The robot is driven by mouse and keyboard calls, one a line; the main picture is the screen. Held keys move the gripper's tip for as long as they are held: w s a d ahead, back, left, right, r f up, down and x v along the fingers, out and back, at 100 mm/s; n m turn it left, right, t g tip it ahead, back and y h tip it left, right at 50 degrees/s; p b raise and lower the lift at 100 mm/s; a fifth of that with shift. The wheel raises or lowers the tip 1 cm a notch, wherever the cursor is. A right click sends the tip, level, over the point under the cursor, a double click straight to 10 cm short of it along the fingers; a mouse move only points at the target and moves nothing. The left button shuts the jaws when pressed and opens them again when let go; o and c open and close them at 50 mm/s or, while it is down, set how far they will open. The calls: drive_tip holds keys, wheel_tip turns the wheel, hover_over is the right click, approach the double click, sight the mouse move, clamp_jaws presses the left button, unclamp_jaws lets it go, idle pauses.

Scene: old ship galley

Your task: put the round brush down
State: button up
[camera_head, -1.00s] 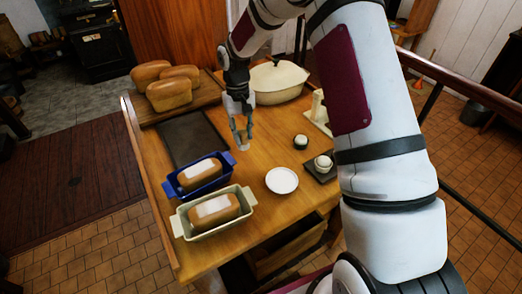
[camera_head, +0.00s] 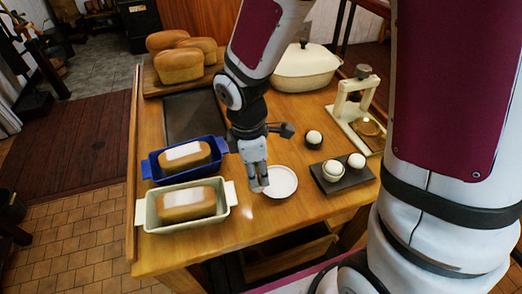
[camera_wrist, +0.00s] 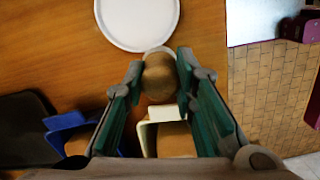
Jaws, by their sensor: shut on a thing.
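My gripper (camera_head: 257,184) points down over the table, between the white plate and the cream loaf pan's right handle. In the wrist view my gripper (camera_wrist: 160,72) has its green-padded fingers on either side of the round brush (camera_wrist: 159,78), a rounded brown thing with a pale rim, and is shut on it. The brush appears close to the plate's edge in that view. In the head view I cannot make out the brush, and I cannot tell whether it touches the wooden table (camera_head: 232,120).
The white plate (camera_head: 281,182) lies just right of my gripper. A cream loaf pan (camera_head: 150,222) and a blue one (camera_head: 152,166), each with a loaf, stand left. A dark board (camera_head: 335,183) with white-topped round items is at right. A lidded cream dish (camera_head: 303,68) stands behind.

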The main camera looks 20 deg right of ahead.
drive_tip(key=w+d, duration=0.2)
drive_tip(key=w, duration=0.2)
drive_tip(key=w+d+f, duration=0.1)
drive_tip(key=w+d, duration=0.1)
drive_tip(key=w, duration=0.3)
drive_tip(key=w+d, duration=0.2)
drive_tip(key=w, duration=0.3)
drive_tip(key=shift+w+d+f+p, duration=0.1)
drive_tip(key=shift+f+p, duration=0.15)
drive_tip(key=shift+p, duration=0.05)
drive_tip(key=shift+f, duration=1.75)
drive_tip(key=shift+f, duration=0.1)
drive_tip(key=o, duration=1)
